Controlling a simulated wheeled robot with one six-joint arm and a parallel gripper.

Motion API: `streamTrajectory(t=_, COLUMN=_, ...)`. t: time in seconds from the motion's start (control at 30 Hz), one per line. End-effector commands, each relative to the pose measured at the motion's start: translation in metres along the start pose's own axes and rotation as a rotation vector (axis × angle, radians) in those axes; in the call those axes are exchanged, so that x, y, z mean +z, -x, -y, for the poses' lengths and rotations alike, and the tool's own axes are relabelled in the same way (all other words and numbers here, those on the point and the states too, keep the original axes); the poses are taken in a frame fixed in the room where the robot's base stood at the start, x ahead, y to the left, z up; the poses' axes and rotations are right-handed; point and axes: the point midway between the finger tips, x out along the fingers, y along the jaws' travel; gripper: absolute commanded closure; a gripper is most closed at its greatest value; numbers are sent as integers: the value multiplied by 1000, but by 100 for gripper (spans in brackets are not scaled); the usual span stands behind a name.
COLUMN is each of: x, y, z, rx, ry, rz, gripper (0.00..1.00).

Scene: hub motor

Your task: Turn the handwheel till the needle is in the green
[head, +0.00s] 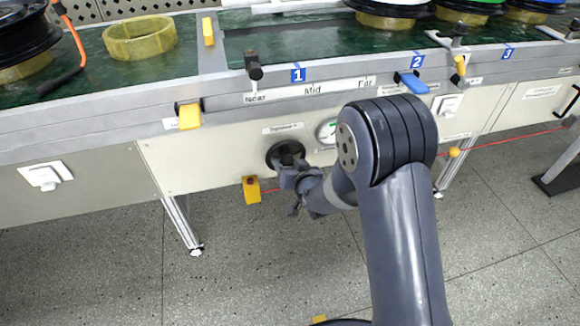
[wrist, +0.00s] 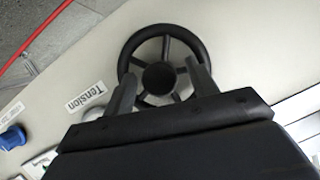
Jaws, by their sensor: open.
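The black handwheel (head: 286,156) is mounted on the pale front panel of the bench. In the wrist view the handwheel (wrist: 160,55) shows a round rim, several spokes and a central hub. My gripper (head: 287,168) is right in front of it in the head view. In the wrist view my gripper (wrist: 160,78) is open, its two fingers apart, one on each side of the hub and overlapping the wheel; I cannot tell whether they touch it. The round gauge (head: 327,130) is right of the wheel, partly hidden by my arm; its needle cannot be read.
A blue handle (head: 411,83) sticks out at upper right. The floor below is clear.

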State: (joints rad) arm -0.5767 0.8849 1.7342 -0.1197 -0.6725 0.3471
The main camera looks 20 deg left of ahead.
Motion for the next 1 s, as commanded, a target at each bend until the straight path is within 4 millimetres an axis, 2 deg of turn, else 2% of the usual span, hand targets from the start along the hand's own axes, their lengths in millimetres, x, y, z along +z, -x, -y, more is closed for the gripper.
streamTrajectory(t=0.17, x=0, y=0, z=0, rx=0, ry=0, rz=0, gripper=45)
streamTrajectory(t=0.7, x=0, y=0, z=0, rx=0, ry=0, rz=0, gripper=88)
streamTrajectory(t=1.0, x=1, y=0, z=0, rx=12, ry=30, rz=0, gripper=89)
